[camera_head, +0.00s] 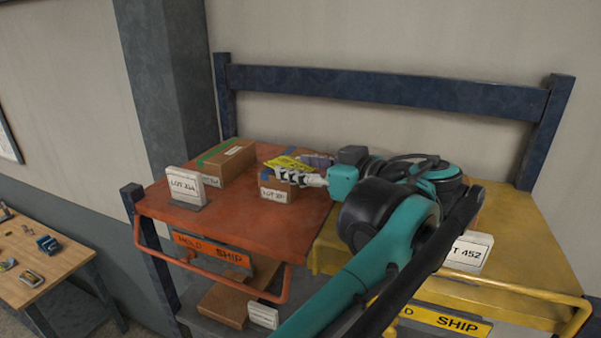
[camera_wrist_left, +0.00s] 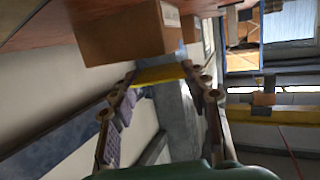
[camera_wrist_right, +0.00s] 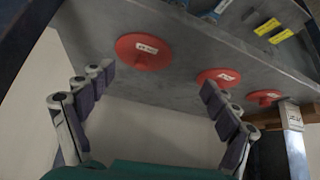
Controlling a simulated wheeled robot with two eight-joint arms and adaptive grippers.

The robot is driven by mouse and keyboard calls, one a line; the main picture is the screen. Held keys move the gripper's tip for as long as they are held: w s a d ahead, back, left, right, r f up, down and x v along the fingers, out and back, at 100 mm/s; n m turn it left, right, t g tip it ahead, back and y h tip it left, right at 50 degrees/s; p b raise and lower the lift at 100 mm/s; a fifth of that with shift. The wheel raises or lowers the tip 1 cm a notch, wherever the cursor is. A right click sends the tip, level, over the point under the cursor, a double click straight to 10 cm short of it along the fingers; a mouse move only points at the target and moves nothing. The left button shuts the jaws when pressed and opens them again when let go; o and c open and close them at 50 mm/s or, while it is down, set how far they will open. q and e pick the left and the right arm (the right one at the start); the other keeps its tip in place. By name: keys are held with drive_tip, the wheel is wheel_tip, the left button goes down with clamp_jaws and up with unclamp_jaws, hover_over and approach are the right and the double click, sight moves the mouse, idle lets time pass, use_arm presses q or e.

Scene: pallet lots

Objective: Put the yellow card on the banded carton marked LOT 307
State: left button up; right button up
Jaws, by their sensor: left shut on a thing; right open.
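My left gripper (camera_head: 303,170) is shut on the yellow card (camera_head: 288,163), over the red deck in the head view. The card also shows between the fingertips in the left wrist view (camera_wrist_left: 160,74). A small brown carton (camera_head: 268,182) with a white LOT label stands just below the card; its number is too small to read surely. The left wrist view shows a brown carton (camera_wrist_left: 120,35) close beyond the card, with a blue strip beside it. I cannot tell whether card and carton touch. My right gripper (camera_wrist_right: 158,85) is open and empty, in the right wrist view only.
A green-banded carton (camera_head: 238,158) stands further left on the red deck (camera_head: 235,225), behind a white lot placard (camera_head: 185,183). A yellow deck (camera_head: 525,245) with a 452 placard (camera_head: 472,250) lies right. A wooden table (camera_head: 45,265) is at far left. My arm hides part of both decks.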

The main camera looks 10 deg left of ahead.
use_arm(q)
drive_tip(key=shift+f, duration=0.95)
use_arm(e)
drive_tip(key=shift+r, duration=0.2)
use_arm(q)
drive_tip(key=o, duration=0.7)
drive_tip(key=shift+o, duration=0.2)
drive_tip(key=b+v, duration=0.1)
drive_tip(key=v, duration=0.6)
drive_tip(key=shift+s+d+b, duration=0.15)
drive_tip(key=shift+d+b, duration=0.1)
drive_tip(key=shift+b, duration=0.05)
use_arm(e)
drive_tip(key=shift+f, duration=0.9)
use_arm(q)
drive_tip(key=shift+a+r, duration=0.1)
